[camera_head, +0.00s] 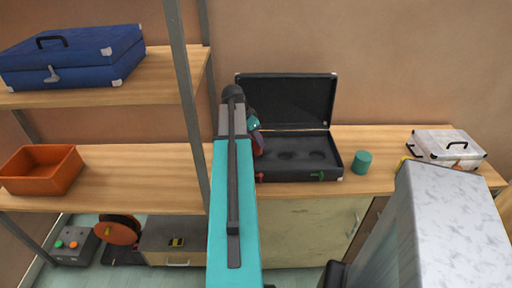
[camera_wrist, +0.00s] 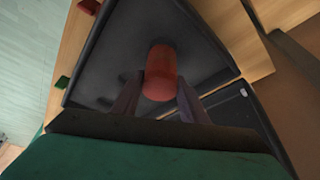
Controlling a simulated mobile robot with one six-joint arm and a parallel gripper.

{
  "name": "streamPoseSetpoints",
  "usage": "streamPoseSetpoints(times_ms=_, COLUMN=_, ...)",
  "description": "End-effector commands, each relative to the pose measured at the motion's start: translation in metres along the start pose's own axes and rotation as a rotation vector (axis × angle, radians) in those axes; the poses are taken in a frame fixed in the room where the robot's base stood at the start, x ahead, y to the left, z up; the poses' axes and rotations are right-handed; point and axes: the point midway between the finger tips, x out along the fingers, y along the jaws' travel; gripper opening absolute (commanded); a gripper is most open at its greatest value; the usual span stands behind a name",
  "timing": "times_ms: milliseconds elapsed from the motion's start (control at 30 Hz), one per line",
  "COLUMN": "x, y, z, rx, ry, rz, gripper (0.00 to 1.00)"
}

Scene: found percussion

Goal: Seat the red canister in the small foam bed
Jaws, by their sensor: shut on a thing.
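The red canister (camera_wrist: 160,72) is between the two fingers of my gripper (camera_wrist: 160,92) in the wrist view, and the gripper is shut on it. It is over the dark foam inside the open black case (camera_wrist: 95,45); I cannot tell whether it touches the foam. Round hollows (camera_wrist: 128,76) show in the foam to the left of the canister. In the head view the open case (camera_head: 285,101) stands on the wooden counter, with two hollows (camera_head: 319,155) visible.
A teal cylinder (camera_head: 362,162) stands right of the case. A white case (camera_head: 447,149) is further right. The case's raised lid is behind the foam. A shelf at left holds a blue case (camera_head: 75,58) and an orange bin (camera_head: 41,170). A red latch (camera_head: 260,177) and green latch (camera_head: 319,176) are on the front.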

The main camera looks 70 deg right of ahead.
Motion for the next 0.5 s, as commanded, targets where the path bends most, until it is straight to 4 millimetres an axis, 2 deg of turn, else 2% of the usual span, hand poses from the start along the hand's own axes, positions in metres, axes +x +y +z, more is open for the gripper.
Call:
streamPoseSetpoints(times_ms=133, x=0.0067, y=-0.0002, z=0.0022, rx=0.000, ry=0.001, rz=-0.001, gripper=0.16)
streamPoseSetpoints(times_ms=500, x=0.0086, y=0.0001, z=0.0027, rx=0.001, ry=0.001, rz=-0.001, gripper=0.16)
